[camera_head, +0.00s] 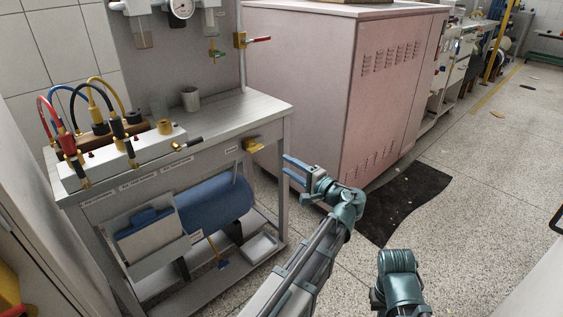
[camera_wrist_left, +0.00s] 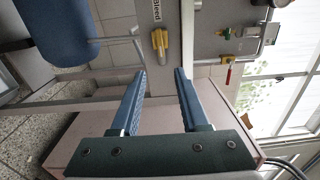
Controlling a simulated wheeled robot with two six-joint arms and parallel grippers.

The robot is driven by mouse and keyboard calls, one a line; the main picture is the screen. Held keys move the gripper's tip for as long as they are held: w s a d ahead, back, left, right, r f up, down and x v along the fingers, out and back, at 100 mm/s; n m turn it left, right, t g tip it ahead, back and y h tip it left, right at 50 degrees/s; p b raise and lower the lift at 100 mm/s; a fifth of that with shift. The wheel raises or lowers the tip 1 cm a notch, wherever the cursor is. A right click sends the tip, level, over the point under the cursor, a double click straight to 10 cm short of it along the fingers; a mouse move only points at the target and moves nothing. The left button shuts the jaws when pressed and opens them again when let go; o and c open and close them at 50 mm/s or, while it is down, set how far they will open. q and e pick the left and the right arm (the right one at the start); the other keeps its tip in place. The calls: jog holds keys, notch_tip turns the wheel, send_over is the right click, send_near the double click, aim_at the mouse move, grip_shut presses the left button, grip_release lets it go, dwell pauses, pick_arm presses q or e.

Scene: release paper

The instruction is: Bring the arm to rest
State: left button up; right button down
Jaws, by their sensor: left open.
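My left gripper (camera_head: 287,169) is in front of the right end of the metal bench, near the yellow-handled valve (camera_head: 253,145). In the left wrist view its two blue fingers (camera_wrist_left: 160,72) are parted with nothing between them. The yellow valve (camera_wrist_left: 160,40) shows beyond the fingertips, beside a "Bleed" label, with a gap between it and them. My left arm (camera_head: 300,262) reaches up from the bottom of the head view. Part of my right arm (camera_head: 398,280) shows at bottom right; its gripper is not visible.
The metal bench (camera_head: 235,112) carries a cup (camera_head: 190,98) and a hose manifold (camera_head: 130,158); a blue cylinder (camera_head: 215,207) lies beneath. A pink cabinet (camera_head: 330,95) stands behind my gripper. A black mat (camera_head: 405,200) lies on the floor. The floor at right is mostly clear.

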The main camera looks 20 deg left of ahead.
pick_arm(q)
jog(key=shift+s+d, duration=0.1)
jog(key=shift+d, duration=0.2)
jog(key=s+d+f+n+g+h+p, duration=0.1)
jog(key=s+d+f+g+h, duration=0.1)
jog(key=s+d+f+h, duration=0.45)
jog(key=s+d+f+g+h, duration=0.25)
jog(key=s+f, duration=0.25)
jog(key=f, duration=0.4)
jog(key=s+d+f+g+h, duration=0.35)
jog(key=s+d+h, duration=0.25)
jog(key=s+d, duration=0.6)
notch_tip(320, 180, up, 37)
jog(key=d+t+p, duration=0.1)
jog(key=p, duration=3.7)
jog(key=shift+w+d+p, duration=0.35)
jog(key=shift+w+p, duration=0.05)
